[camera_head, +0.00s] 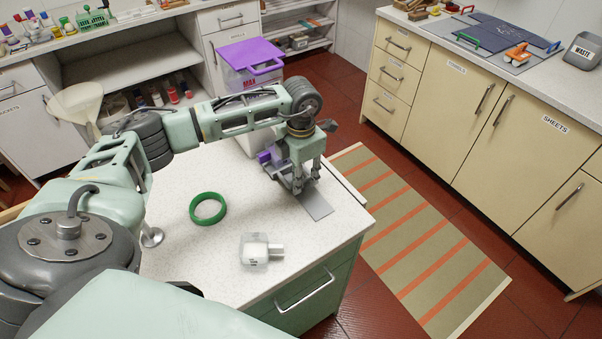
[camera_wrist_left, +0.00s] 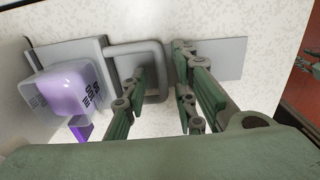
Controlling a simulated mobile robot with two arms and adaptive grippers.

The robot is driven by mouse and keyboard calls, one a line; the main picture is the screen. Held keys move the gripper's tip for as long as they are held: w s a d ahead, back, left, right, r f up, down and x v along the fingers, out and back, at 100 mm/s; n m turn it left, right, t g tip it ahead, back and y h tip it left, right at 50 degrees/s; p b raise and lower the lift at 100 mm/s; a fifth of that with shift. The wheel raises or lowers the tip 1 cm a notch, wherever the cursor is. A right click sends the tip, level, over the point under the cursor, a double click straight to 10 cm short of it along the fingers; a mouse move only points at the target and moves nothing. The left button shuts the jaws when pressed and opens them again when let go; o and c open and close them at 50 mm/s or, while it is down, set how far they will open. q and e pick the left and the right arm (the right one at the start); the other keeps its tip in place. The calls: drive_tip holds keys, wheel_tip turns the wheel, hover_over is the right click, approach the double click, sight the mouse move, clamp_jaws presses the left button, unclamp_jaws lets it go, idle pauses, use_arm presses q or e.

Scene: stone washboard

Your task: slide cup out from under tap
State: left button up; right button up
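My left gripper (camera_head: 302,190) is low over the right end of the white speckled worktop. In the left wrist view its fingers (camera_wrist_left: 162,72) are apart, around the right bar of a grey square loop (camera_wrist_left: 140,48). The loop may be the cup's handle; I cannot tell, and contact is unclear. Beside it is a purple-and-clear labelled container (camera_wrist_left: 70,88) by a grey block; its purple part (camera_head: 264,157) shows behind the gripper in the head view. A flat grey plate (camera_head: 317,205) lies by the fingers. No tap is clearly recognisable. My right gripper is not visible.
A green ring (camera_head: 208,209) and a clear block-shaped bottle with a white spout (camera_head: 262,250) are on the worktop. A purple-lidded bin (camera_head: 250,57) stands behind it. A striped mat (camera_head: 420,240) lies on the floor to the right.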

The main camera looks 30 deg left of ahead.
use_arm(q)
drive_tip(key=shift+c, duration=0.2)
clamp_jaws()
drive_tip(key=shift+r, duration=0.1)
